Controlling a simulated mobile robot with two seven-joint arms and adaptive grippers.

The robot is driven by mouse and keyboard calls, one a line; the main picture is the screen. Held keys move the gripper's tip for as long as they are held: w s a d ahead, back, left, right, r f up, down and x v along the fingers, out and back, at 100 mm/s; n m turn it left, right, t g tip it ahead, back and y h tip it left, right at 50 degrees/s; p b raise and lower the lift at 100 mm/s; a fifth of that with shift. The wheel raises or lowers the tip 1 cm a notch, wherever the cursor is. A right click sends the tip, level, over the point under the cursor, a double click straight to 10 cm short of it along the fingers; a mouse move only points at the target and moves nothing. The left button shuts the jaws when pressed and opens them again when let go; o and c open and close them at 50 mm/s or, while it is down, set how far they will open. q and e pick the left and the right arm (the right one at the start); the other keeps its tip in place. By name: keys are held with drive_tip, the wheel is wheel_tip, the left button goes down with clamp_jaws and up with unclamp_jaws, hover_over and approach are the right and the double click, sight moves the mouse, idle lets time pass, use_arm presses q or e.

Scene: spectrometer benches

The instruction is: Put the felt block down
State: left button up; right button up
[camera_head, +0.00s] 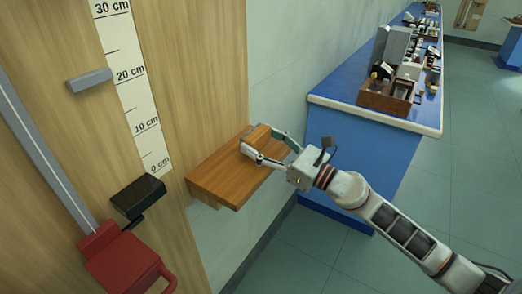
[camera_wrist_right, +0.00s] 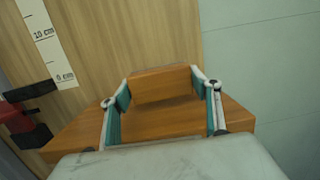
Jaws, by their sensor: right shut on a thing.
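The felt block shows as an orange-brown block (camera_head: 257,137) at the small wooden shelf (camera_head: 215,178) on the wooden panel. In the right wrist view the block (camera_wrist_right: 161,84) sits between the two fingers, its front face toward the camera. My right gripper (camera_head: 254,140) is shut on it, with one finger at each side; the gripper also shows in the right wrist view (camera_wrist_right: 161,90). The block is over the shelf board (camera_wrist_right: 160,124); I cannot tell if its underside touches the board. My left gripper is not in view.
A centimetre scale (camera_head: 132,75) runs up the panel (camera_head: 190,60). A black block (camera_head: 138,197), a red bracket (camera_head: 120,262) and a grey bar (camera_head: 89,80) are left of the shelf. A blue bench (camera_head: 345,150) with instruments stands behind my right arm.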

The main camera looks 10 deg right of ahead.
drive_tip(key=shift+f, duration=0.9)
drive_tip(key=shift+r, duration=0.25)
drive_tip(key=shift+f+b, duration=0.25)
drive_tip(key=shift+b, duration=0.1)
drive_tip(key=o, duration=1.2)
drive_tip(key=shift+c, duration=0.2)
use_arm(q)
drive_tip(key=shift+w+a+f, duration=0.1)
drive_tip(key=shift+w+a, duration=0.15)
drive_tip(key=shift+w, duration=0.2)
use_arm(e)
drive_tip(key=shift+r, duration=0.15)
